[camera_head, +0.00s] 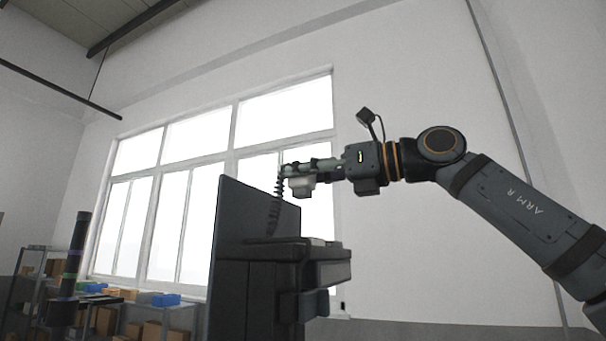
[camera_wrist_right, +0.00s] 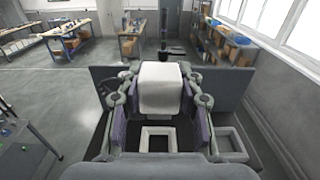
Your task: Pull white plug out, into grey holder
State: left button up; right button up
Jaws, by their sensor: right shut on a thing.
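The white plug (camera_head: 301,187) is held between the fingers of my right gripper (camera_head: 312,170), above the dark station and clear of it. In the right wrist view the plug (camera_wrist_right: 161,88) sits between the two finger pads. Below it is a square opening with a pale rim (camera_wrist_right: 143,141). A second square opening with a greyer rim (camera_wrist_right: 240,152), which looks like the grey holder, lies to its right. A dark coiled cable (camera_head: 276,207) hangs from near the plug to the station. My left gripper does not show.
The station's dark upright panel (camera_head: 243,218) rises beside its block-shaped body (camera_head: 270,270). Shelves with boxes (camera_head: 150,300) stand below the windows in the background. Workbenches (camera_wrist_right: 70,38) stand far off in the wrist view. The air above the station's right side is clear.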

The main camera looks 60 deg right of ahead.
aim_at(303, 198)
jog(key=shift+f+b, duration=1.85)
jog(key=shift+f, duration=0.3)
jog(key=shift+r, duration=0.1)
